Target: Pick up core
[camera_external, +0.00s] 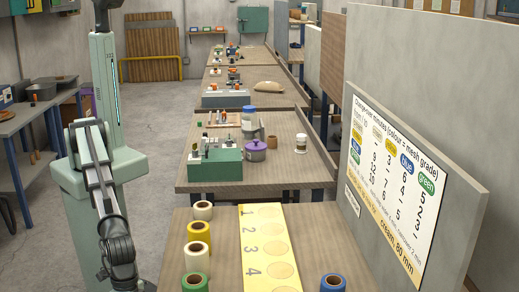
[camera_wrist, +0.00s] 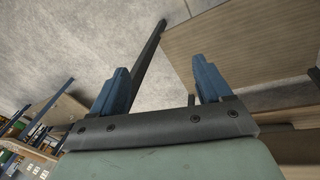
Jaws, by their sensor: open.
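Several tape rolls with brown cores stand on the near table in the external view. A cream roll (camera_external: 196,212) is at the back of the left column. In front of it come a yellow roll (camera_external: 190,233), another cream roll (camera_external: 189,263) and a green roll (camera_external: 187,287). A blue roll (camera_external: 327,287) stands apart at the right, cut by the lower edge. No roll is marked as the task's core. My gripper (camera_wrist: 160,85) shows in the wrist view with its two blue fingers spread and nothing between them. My arm hangs left of the table, away from the rolls.
A yellow sheet (camera_external: 284,222) with numbered circles lies mid-table, its visible circles empty. A sign with coloured labels (camera_external: 385,190) is on the grey panel at right. The near table's edge (camera_wrist: 175,55) crosses the wrist view. Other cluttered tables stand behind.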

